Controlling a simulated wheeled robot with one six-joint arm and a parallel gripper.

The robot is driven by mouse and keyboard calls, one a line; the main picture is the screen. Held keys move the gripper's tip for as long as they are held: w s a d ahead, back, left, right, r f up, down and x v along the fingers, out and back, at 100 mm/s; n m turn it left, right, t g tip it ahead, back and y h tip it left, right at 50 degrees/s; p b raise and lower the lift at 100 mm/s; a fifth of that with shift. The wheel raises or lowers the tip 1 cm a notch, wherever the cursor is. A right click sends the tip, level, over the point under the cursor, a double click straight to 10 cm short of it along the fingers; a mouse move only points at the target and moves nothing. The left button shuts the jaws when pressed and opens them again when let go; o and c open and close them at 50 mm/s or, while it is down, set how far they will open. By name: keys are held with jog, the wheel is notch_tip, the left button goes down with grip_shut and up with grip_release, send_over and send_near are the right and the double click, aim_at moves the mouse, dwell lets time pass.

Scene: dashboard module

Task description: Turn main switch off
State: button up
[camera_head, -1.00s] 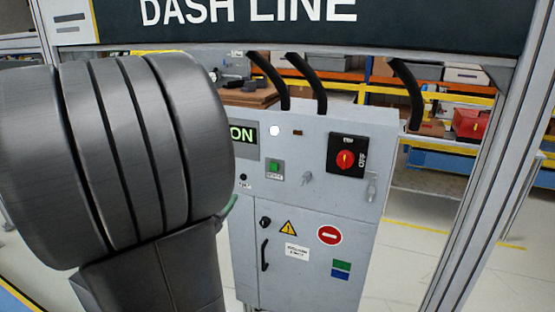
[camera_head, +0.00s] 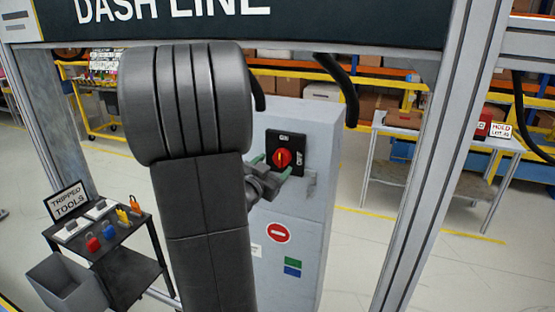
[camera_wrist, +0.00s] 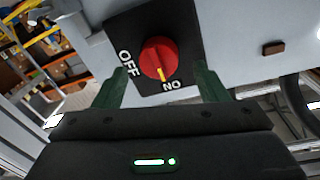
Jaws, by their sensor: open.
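The main switch is a red rotary knob (camera_head: 283,157) on a black square plate marked ON and OFF, on the upper front of a grey cabinet (camera_head: 318,225). In the wrist view the red knob (camera_wrist: 158,58) has a yellow mark that points to ON. My gripper (camera_head: 272,164) is in front of the switch. In the wrist view the open green fingers of my gripper (camera_wrist: 160,88) stand on either side of the knob, apart from it, with nothing between them. My arm hides the left part of the cabinet.
A black cart (camera_head: 110,245) with padlocks and a TRIPPED TOOLS sign stands at left, beside a grey bin (camera_head: 66,283). A metal frame post (camera_head: 425,170) rises at right. A shelf table (camera_head: 440,140) with a red box is behind.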

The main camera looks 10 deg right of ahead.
aim_at(280, 160)
jog(key=shift+x, duration=1.65)
jog(key=c, duration=1)
